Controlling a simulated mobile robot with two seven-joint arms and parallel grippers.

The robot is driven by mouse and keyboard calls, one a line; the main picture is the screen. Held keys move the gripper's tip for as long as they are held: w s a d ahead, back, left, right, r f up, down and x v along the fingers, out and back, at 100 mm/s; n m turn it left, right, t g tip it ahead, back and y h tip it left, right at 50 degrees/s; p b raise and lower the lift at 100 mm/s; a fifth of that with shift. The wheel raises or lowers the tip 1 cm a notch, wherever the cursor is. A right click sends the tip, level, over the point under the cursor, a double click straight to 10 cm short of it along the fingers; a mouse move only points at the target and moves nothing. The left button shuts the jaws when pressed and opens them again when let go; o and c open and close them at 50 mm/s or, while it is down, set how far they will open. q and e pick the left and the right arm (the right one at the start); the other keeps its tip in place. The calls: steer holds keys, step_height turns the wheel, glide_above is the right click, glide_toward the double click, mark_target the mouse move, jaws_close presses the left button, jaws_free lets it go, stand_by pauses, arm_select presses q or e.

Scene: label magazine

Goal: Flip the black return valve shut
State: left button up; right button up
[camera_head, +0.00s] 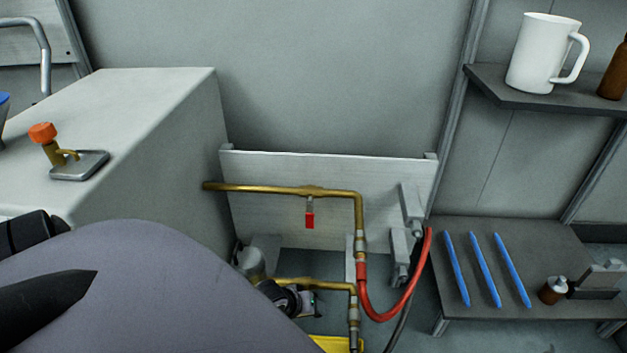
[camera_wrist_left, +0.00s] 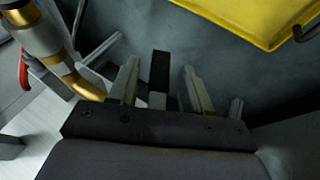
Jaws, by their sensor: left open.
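The black return valve handle (camera_wrist_left: 159,72) shows in the left wrist view as a flat black lever standing between the two fingers of my left gripper (camera_wrist_left: 161,80). The fingers are apart, one on each side of it, and I see a gap on both sides. In the head view my left gripper (camera_head: 306,300) is small and partly hidden by my arm, beside the lower brass pipe (camera_head: 318,284). The black handle cannot be made out there. My right gripper is in neither view.
A red handle (camera_head: 310,220) hangs from the upper brass pipe (camera_head: 270,189). A red hose (camera_head: 382,318) curves down at the right. A yellow object (camera_head: 335,344) lies below and also shows in the wrist view (camera_wrist_left: 230,18). A shelf (camera_head: 460,225) with blue sticks stands right.

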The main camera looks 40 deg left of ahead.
arm_select(q)
steer(key=shift+b+x, duration=0.35)
steer(key=shift+x, duration=0.5)
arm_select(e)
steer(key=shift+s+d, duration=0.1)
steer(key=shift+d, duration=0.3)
